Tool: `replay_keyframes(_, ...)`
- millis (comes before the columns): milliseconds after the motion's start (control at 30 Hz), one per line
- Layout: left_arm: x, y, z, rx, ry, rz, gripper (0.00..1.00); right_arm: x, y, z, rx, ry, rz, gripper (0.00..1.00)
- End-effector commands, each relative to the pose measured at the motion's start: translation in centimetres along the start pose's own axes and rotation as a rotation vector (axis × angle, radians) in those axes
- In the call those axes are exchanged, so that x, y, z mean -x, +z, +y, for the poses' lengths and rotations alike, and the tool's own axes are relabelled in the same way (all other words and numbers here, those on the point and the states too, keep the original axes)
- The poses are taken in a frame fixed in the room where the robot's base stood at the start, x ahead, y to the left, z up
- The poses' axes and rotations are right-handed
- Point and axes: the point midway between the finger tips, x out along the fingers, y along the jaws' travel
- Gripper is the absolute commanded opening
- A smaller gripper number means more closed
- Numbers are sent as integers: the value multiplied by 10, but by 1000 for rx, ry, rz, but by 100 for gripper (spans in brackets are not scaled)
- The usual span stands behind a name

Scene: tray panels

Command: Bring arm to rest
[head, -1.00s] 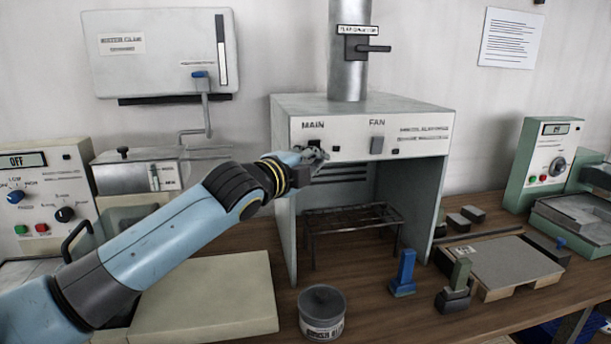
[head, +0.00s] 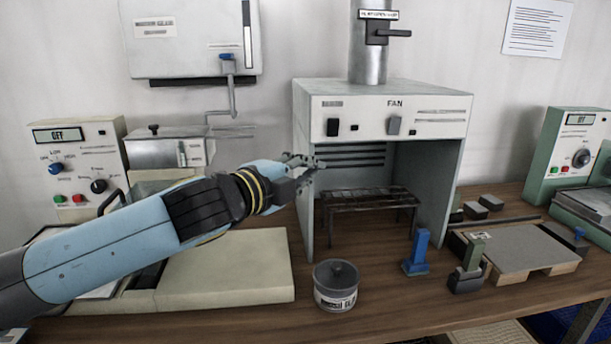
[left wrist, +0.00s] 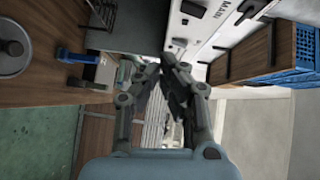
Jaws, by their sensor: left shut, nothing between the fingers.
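My left arm comes in from the left in the head view. Its gripper (head: 306,167) is shut and empty, at the left front edge of the grey fume hood (head: 300,215), below the hood's switch panel. In the left wrist view the gripper's fingers (left wrist: 168,65) are together with nothing between them. The hood's panel with the MAIN label (left wrist: 192,9) shows past them. My right gripper is not in view.
A lidded grey jar (head: 335,296) stands in front of the hood. A blue stand (head: 416,252), a green stand (head: 471,258) and a grey-topped board (head: 510,249) are to its right. A pale slab (head: 225,275) lies under my left arm.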

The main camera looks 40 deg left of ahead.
Motion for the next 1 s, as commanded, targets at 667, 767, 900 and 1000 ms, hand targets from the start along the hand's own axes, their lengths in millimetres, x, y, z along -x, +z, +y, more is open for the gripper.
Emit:
replay_keyframes(667,5,0,1,4,0,-1,0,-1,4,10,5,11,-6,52)
replay_keyframes(767,11,2,10,67,35,-38,0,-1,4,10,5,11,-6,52)
replay_keyframes(900,45,6,57,355,204,-214,0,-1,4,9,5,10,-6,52)
replay_keyframes(1000,85,1,99,597,367,-378,0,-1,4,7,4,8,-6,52)
